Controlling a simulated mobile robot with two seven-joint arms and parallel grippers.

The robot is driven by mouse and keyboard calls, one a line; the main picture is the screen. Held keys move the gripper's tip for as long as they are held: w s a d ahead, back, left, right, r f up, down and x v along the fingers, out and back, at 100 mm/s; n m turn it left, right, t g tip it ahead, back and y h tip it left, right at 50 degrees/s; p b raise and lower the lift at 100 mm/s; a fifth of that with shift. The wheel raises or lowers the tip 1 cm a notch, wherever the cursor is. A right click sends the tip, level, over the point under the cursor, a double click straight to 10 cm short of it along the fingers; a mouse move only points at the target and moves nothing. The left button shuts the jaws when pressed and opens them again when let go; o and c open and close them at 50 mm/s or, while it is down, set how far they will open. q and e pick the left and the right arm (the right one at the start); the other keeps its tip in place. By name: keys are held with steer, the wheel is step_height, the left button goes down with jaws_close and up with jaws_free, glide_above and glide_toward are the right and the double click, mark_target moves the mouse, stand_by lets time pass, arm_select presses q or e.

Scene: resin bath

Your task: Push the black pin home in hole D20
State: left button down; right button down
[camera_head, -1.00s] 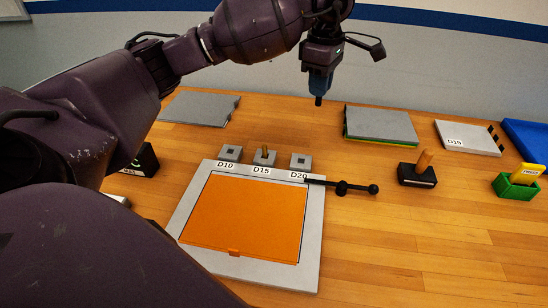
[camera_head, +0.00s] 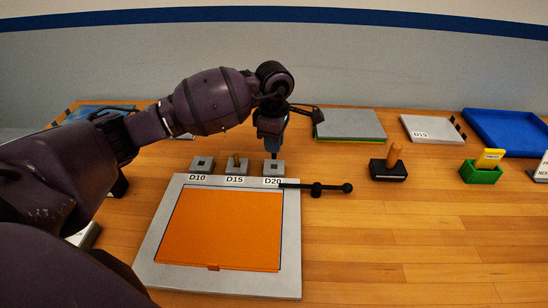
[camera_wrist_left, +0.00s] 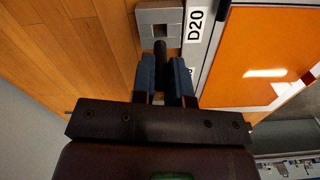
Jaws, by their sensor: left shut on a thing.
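My left gripper (camera_head: 272,140) is shut on the black pin (camera_head: 274,154) and holds it pointing down over the D20 block (camera_head: 274,168). In the left wrist view the pin (camera_wrist_left: 160,50) sticks out between the two blue fingers of the gripper (camera_wrist_left: 166,75). Its tip is close to the square hole in the grey D20 block (camera_wrist_left: 145,17). The hole still shows dark beyond the tip; I cannot tell whether the tip has entered it. My right gripper is in neither view.
The D15 block (camera_head: 236,169) holds a wooden peg, and the D10 block (camera_head: 202,166) shows an empty hole. A grey-framed orange panel (camera_head: 222,225) lies in front. A black bar with knobs (camera_head: 317,189) lies close right of D20.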

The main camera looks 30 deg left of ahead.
mark_target(274, 158)
arm_select(q)
steer(key=shift+f, duration=2.6)
steer(key=shift+f, duration=0.15)
steer(key=c, duration=1.1)
jaws_free()
step_height(274, 158, up, 12)
steer(key=shift+r, duration=0.2)
